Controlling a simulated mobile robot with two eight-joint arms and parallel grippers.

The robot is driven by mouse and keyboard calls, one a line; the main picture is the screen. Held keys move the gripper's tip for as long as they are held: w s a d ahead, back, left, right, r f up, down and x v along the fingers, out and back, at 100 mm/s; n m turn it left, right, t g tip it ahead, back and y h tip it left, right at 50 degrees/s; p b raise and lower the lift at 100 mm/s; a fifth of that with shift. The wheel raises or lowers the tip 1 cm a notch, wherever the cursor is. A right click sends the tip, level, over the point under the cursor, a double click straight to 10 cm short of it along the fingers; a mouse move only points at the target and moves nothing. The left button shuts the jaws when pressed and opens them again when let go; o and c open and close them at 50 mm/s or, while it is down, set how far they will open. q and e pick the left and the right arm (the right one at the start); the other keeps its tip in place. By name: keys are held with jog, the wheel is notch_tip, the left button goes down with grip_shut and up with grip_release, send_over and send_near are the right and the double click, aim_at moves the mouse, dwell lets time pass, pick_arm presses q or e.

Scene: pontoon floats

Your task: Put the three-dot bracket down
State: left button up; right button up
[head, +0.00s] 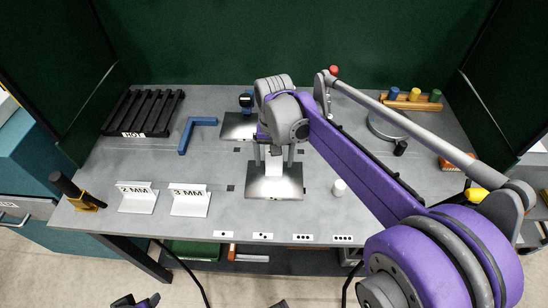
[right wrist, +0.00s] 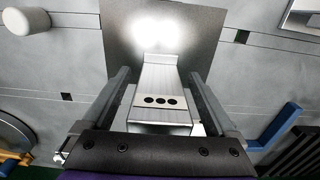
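The three-dot bracket (right wrist: 160,80) is a light metal piece with three black dots on the face towards the right wrist camera. It stands over a shiny square metal plate (head: 262,190), which shows behind it in the right wrist view (right wrist: 120,40). In the head view the bracket (head: 274,168) is partly hidden by my arm. My right gripper (right wrist: 162,76) has one finger on each side of the bracket, with a narrow gap visible on both sides. Whether the bracket's foot touches the plate is hard to see.
Brackets marked 2 MM (head: 137,200) and 3 MM (head: 189,203) stand at the front left. A blue angle (head: 185,137) and a black HOT rack (head: 145,115) lie behind them. A white cylinder (head: 339,187) stands right of the plate. Dotted labels (head: 263,236) line the front edge.

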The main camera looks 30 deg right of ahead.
jog(key=shift+r, duration=0.25)
notch_tip(320, 180, up, 12)
jog(key=shift+f+p, duration=0.1)
jog(key=shift+p, duration=0.6)
